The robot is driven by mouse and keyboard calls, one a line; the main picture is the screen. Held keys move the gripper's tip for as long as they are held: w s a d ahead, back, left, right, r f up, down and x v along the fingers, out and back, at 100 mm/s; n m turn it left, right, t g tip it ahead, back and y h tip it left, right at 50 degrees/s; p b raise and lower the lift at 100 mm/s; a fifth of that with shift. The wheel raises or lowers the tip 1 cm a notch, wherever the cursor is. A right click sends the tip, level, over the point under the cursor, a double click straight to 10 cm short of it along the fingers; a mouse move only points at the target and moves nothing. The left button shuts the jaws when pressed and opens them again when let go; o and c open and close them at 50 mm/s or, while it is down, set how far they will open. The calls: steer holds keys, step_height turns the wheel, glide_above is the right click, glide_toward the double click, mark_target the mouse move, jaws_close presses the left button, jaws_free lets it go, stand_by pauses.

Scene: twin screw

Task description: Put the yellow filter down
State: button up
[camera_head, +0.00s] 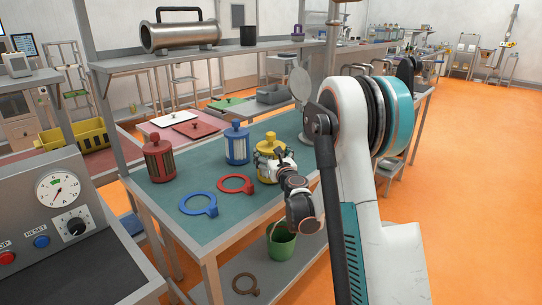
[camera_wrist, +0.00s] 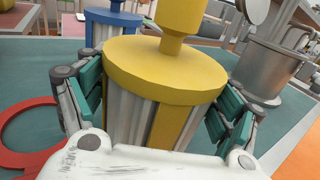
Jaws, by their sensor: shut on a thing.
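The yellow filter (camera_wrist: 165,72) has a yellow lid with a knob and a pleated pale body. In the wrist view it stands upright between the teal finger pads of my gripper (camera_wrist: 160,110), which is shut on it. In the head view the yellow filter (camera_head: 268,145) is at the right part of the teal-topped table (camera_head: 190,248), and my gripper (camera_head: 277,163) reaches it from the front right. The filter's base is hidden, so I cannot tell whether it touches the table.
A blue filter (camera_head: 237,146) stands close behind the yellow one, left of it in the head view. A red filter (camera_head: 158,160) stands further left. A red ring (camera_head: 236,184) and a blue ring (camera_head: 198,204) lie in front. A metal pot (camera_wrist: 268,70) is at right.

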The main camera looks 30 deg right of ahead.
steer(key=shift+f, duration=0.1)
steer(key=shift+f, duration=0.1)
steer(key=o, duration=1.2)
steer(key=shift+r, duration=0.2)
steer(key=shift+s, duration=0.3)
steer(key=s+a+p, duration=0.2)
steer(key=s, duration=0.9)
steer(key=shift+p, duration=0.3)
